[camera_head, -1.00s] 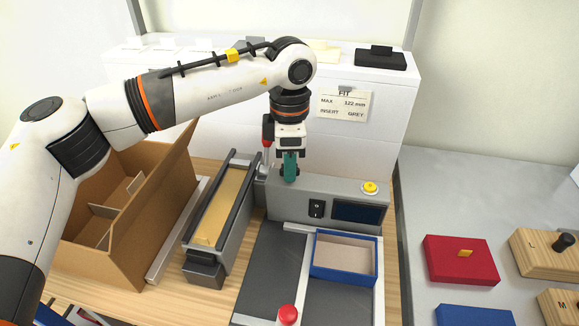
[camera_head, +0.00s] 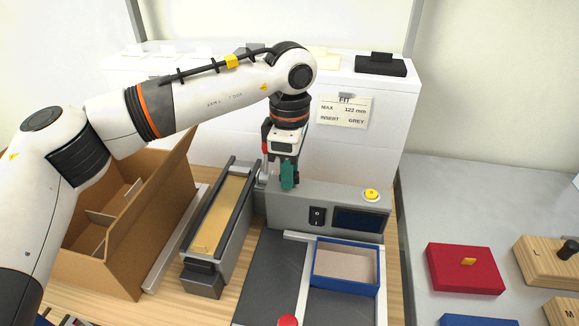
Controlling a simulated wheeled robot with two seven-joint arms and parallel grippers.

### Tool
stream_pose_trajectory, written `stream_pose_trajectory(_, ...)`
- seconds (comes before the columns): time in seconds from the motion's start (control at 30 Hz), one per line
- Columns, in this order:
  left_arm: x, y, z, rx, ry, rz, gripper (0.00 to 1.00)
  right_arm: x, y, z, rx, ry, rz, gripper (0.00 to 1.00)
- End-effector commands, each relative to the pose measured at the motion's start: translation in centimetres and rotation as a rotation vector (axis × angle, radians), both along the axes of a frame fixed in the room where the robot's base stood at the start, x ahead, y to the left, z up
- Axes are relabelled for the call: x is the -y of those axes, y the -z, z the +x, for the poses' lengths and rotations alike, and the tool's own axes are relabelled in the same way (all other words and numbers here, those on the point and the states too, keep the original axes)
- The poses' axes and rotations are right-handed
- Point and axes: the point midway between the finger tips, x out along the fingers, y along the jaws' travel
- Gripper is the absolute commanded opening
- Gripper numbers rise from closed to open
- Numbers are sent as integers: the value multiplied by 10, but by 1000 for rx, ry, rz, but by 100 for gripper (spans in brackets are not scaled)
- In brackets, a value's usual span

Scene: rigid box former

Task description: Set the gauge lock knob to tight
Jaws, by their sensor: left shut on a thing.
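My left gripper (camera_head: 287,176) points down at the back left corner of the grey machine housing (camera_head: 290,208). Its teal fingertips are shut at the top of the housing, beside the upper end of the feed tray. The gauge lock knob is hidden behind the fingers, so its setting cannot be read. A sign headed FIT (camera_head: 344,111) on the white cabinet reads MAX 122 mm and INSERT GREY. My right gripper is not in view.
A feed tray with dark rails (camera_head: 229,195) stands left of the housing. A cardboard carton (camera_head: 150,215) is further left. A blue open box (camera_head: 346,287) lies in front of the housing, which bears a black switch (camera_head: 317,216) and yellow button (camera_head: 371,195). A red box (camera_head: 464,270) lies right.

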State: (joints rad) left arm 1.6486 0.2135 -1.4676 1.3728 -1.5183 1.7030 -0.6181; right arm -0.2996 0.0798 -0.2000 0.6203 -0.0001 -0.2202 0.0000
Motion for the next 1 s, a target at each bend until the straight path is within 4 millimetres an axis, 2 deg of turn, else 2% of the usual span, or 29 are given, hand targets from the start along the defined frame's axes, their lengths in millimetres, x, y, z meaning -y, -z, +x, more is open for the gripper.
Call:
stream_pose_trajectory(0.03,0,-1,0,3,2,-2,37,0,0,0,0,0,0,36)
stream_pose_trajectory(0.13,0,-1,0,3,1,-2,53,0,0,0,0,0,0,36)
stream_pose_trajectory(0.17,0,-1,0,3,1,-2,55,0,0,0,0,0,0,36)
stream_pose_trajectory(0.43,0,-1,0,2,0,0,55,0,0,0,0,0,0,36)
stream_pose_trajectory(0.53,0,-7,1,3,0,0,55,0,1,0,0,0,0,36)
stream_pose_trajectory(0.67,1,-27,1,5,0,-2,55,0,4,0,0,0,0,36)
stream_pose_trajectory(1.0,1,-98,0,5,0,-2,55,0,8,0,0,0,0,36)
